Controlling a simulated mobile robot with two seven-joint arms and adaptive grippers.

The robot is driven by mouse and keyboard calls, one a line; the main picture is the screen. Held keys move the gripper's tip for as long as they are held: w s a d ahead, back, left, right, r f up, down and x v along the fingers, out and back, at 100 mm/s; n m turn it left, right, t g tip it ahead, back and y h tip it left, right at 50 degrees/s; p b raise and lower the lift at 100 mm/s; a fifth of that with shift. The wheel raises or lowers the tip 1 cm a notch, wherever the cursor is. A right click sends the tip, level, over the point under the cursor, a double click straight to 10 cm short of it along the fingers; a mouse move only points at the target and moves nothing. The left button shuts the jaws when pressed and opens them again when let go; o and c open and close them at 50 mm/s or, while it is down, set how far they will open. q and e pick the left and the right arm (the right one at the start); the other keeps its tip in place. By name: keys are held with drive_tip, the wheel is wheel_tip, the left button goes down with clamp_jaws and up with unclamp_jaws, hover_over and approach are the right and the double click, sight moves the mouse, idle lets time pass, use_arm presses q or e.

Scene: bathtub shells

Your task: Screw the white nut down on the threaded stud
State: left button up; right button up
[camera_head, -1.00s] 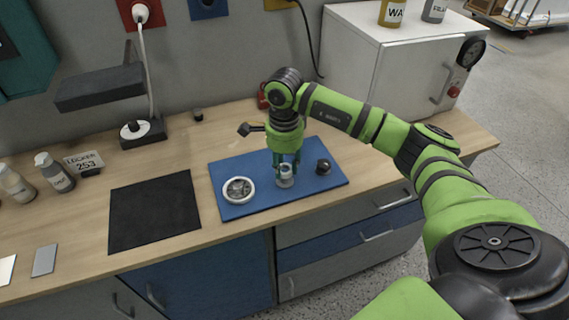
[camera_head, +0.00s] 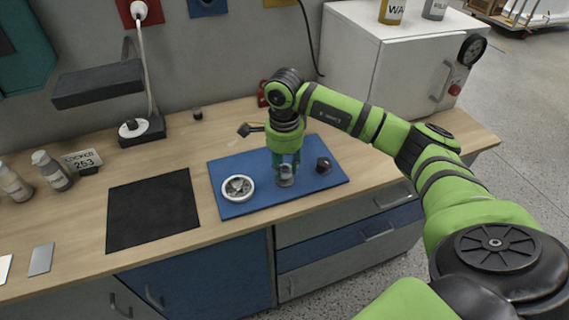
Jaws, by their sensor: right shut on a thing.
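My right gripper (camera_head: 286,167) points straight down over the blue mat (camera_head: 245,206) and is shut on a small pale piece, which looks like the white nut (camera_head: 286,170). A light grey round part (camera_head: 286,182) shows just below the fingertips, low over the mat. The threaded stud cannot be made out; the fingers and the held piece hide that spot. Whether the nut sits level on it cannot be told. My left gripper is not in view.
A white round dish (camera_head: 238,188) with grey contents stands on the mat, left of the gripper. A small dark knob-like part (camera_head: 323,165) stands to its right. A black mat (camera_head: 153,210) lies bare at the left. A white cabinet (camera_head: 395,75) stands behind my right arm.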

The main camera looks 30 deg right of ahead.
drive_tip(key=shift+f+b, duration=0.8)
drive_tip(key=shift+f, duration=0.2)
drive_tip(key=o, duration=1)
wheel_tip(320, 180, up, 12)
drive_tip(key=shift+r, duration=0.1)
